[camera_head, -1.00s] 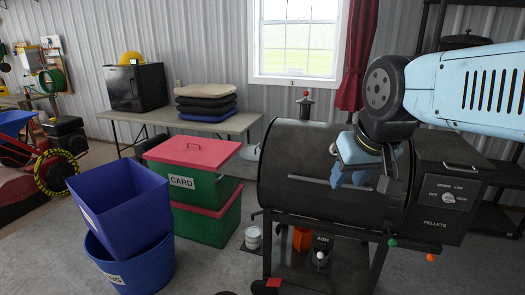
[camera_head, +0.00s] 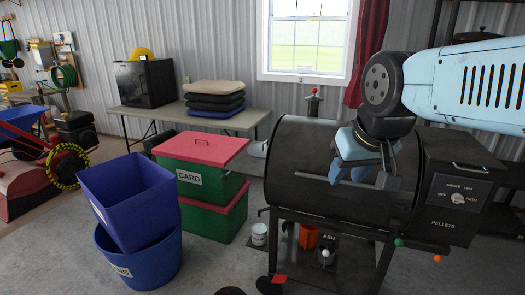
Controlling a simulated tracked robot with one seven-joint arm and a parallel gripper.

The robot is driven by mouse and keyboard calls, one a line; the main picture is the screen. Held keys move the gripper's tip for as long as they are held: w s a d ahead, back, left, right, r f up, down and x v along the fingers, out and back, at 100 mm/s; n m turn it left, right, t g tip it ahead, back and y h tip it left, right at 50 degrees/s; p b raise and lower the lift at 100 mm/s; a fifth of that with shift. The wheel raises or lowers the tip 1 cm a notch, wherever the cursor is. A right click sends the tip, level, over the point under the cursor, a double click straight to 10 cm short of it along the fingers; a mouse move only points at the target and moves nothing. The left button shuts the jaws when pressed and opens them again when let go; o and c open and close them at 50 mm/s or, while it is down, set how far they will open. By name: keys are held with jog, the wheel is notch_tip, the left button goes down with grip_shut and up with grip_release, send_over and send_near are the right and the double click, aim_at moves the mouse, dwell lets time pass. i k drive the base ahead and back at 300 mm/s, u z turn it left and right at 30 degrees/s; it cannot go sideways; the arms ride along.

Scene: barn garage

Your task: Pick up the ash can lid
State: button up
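A dark can marked ASH (camera_head: 328,243) stands on the lower shelf of the black pellet smoker, with a small white ball or knob at its front. I cannot tell whether a lid sits on it. A dark round disc (camera_head: 230,291) shows at the bottom edge, cut off by the frame; I cannot tell what it is. My gripper (camera_head: 362,176) hangs from my light blue arm in front of the smoker's barrel, well above the can. Its blue fingers point down, and nothing is visibly held. The gap between the fingers is unclear.
The smoker's barrel (camera_head: 305,165) and side box (camera_head: 463,195) lie behind my gripper. A white tin (camera_head: 259,234) stands on the floor by the smoker. Blue tubs (camera_head: 130,205) and red-lidded green boxes (camera_head: 206,180) stand at left. Some grey floor in front is clear.

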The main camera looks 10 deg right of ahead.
aim_at(259, 150)
jog(key=u, duration=0.1)
jog(key=k, duration=0.5)
jog(key=z, duration=0.6)
jog(key=i, duration=1.45)
jog(key=u, duration=0.7)
